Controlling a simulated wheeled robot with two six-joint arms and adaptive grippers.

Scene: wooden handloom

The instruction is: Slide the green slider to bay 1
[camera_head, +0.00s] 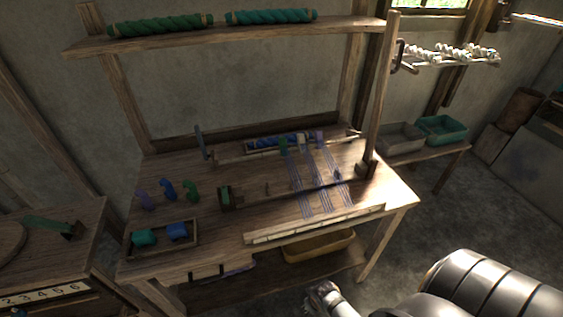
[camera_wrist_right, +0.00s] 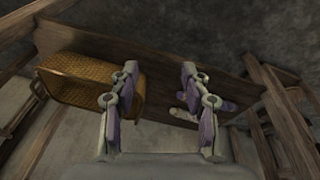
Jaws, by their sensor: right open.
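Another green block (camera_head: 225,195) with a dark part sits at the left end of the front bar. I cannot tell which is the green slider, and no bay 1 mark is readable. My right gripper (camera_head: 322,298) is low in front of the table, apart from both blocks. In the right wrist view its two fingers (camera_wrist_right: 160,75) are apart with nothing between them. My left gripper is not in view.
A yellow basket (camera_head: 318,246) sits under the table and shows in the wrist view (camera_wrist_right: 92,80). A tray (camera_head: 163,238) with green and blue pieces is at the table's left. A numbered strip (camera_head: 45,293) is on the left bench. The floor at right is clear.

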